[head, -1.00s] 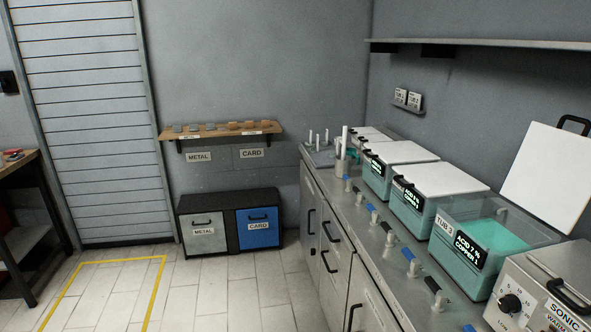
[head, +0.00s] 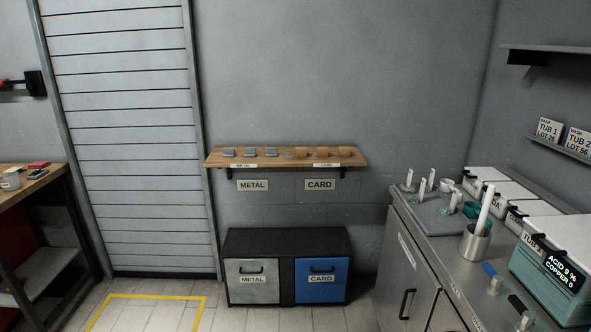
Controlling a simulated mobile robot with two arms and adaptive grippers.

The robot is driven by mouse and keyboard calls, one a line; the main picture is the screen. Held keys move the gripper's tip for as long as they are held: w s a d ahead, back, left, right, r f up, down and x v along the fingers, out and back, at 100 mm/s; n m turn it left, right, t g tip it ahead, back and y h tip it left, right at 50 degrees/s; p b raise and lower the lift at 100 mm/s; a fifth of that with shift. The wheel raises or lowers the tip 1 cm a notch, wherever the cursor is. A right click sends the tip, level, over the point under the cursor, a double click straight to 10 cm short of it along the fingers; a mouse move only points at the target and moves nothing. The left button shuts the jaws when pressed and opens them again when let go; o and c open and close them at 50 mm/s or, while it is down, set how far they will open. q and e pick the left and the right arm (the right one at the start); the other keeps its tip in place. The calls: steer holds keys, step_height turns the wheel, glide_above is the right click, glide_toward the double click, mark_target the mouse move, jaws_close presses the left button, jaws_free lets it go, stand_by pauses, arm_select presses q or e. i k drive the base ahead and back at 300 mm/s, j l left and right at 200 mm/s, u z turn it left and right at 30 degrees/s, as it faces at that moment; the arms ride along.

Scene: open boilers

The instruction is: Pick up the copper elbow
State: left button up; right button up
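I cannot make out a copper elbow in the head view. Small grey pieces (head: 250,152) and small orange-brown pieces (head: 324,152) sit on the wooden wall shelf, but they are too small to identify. At the far end of the counter, white upright sticks and small greenish pieces (head: 444,209) stand on a grey board; I cannot tell what the greenish pieces are. A teal tub (head: 548,268) with a white lid has a display reading acid and copper. Neither of my grippers is in view.
The steel counter (head: 452,262) runs along the right, with a metal cup (head: 475,243) holding a white stick. METAL (head: 252,283) and CARD (head: 321,282) bins stand below the wooden shelf (head: 215,158). A workbench (head: 30,185) is at left. The yellow-marked floor (head: 150,315) looks clear.

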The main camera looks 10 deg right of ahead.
mark_target(408, 190)
steer(key=i+j+z, duration=0.1)
steer(key=i+z, duration=0.25)
steer(key=i, duration=0.15)
steer(key=i+j+z, duration=0.25)
steer(key=i+z, duration=0.15)
steer(key=i, duration=0.15)
steer(key=i+j+z, duration=0.35)
steer(key=i+j, duration=0.05)
steer(key=i, duration=0.05)
